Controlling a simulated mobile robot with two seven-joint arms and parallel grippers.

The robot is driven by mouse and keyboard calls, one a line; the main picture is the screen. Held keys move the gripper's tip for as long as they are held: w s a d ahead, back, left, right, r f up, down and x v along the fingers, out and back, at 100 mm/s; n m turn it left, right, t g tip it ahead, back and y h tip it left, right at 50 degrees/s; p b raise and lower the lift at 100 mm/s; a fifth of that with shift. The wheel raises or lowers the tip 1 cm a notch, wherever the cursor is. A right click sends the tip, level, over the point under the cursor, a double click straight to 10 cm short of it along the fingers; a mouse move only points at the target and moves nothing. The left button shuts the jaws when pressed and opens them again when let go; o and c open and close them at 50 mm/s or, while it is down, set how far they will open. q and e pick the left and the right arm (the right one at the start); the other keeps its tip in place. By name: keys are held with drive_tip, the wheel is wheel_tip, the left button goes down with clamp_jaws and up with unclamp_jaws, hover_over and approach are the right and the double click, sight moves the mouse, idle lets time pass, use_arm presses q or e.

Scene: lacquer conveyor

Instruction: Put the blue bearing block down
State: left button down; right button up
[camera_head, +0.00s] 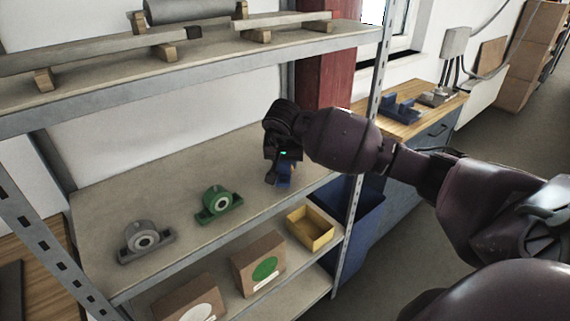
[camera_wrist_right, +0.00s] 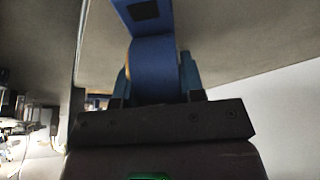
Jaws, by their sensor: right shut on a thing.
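The blue bearing block (camera_head: 284,176) is in my right gripper (camera_head: 282,163), over the right end of the middle shelf (camera_head: 165,180) in the head view. In the right wrist view the blue block (camera_wrist_right: 153,68) fills the space between the fingers, and the gripper (camera_wrist_right: 155,98) is shut on it. Much of the block is hidden by the gripper in the head view. I cannot tell whether its underside touches the shelf. My left gripper is not in view.
A green bearing block (camera_head: 217,203) and a grey one (camera_head: 142,242) stand on the same shelf to the left. Below are two cardboard boxes (camera_head: 258,263) and a yellow bin (camera_head: 311,229). A shelf post (camera_head: 372,110) stands at right. Shelf space between the green block and my gripper is clear.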

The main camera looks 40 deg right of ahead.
sight(284, 163)
drive_tip(key=shift+f, duration=0.8)
drive_tip(key=o, duration=1.1)
drive_tip(key=shift+r, duration=0.15)
drive_tip(key=shift+a+r, duration=0.1)
drive_tip(key=shift+r, duration=0.25)
drive_tip(key=v, duration=0.6)
drive_tip(key=shift+s+a+r, duration=0.1)
drive_tip(key=shift+s+r, duration=0.15)
drive_tip(key=shift+r, duration=0.2)
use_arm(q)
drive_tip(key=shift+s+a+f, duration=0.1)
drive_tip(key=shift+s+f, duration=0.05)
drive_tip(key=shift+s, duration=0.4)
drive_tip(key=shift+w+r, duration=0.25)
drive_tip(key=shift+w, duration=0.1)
use_arm(e)
drive_tip(key=shift+f, duration=0.1)
